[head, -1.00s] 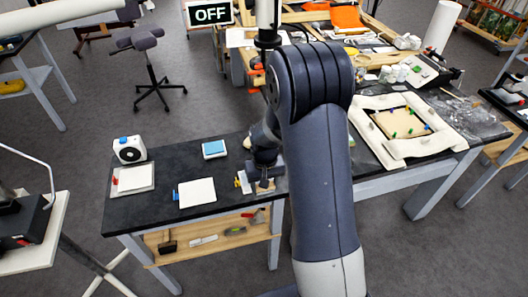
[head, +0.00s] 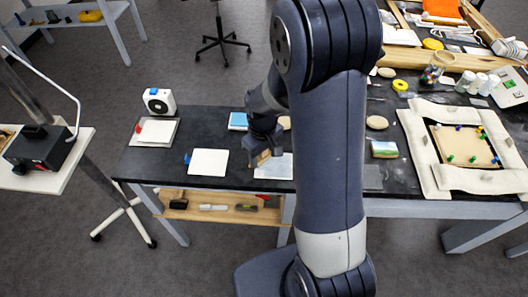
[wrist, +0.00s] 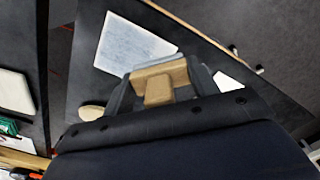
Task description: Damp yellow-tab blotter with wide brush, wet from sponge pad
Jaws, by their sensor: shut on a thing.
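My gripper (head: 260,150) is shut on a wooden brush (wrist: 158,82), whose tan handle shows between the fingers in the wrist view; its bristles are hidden. It is over the upper left edge of a pale grey-blue blotter (head: 273,168), which also shows in the wrist view (wrist: 133,45) with a mottled surface. Its yellow tab is hidden now. I cannot tell whether the brush touches it. A blue pad in a pale holder (head: 238,121), probably the sponge pad, lies behind the gripper. A white blotter with a blue tab (head: 208,162) lies to the left.
A white blotter with a red tab (head: 155,131) and a white device with a black dial (head: 159,101) stand at the table's left end. A small painted piece (head: 385,149) and a padded frame with pins (head: 462,150) lie to the right. Bare dark tabletop (head: 205,128) shows between items.

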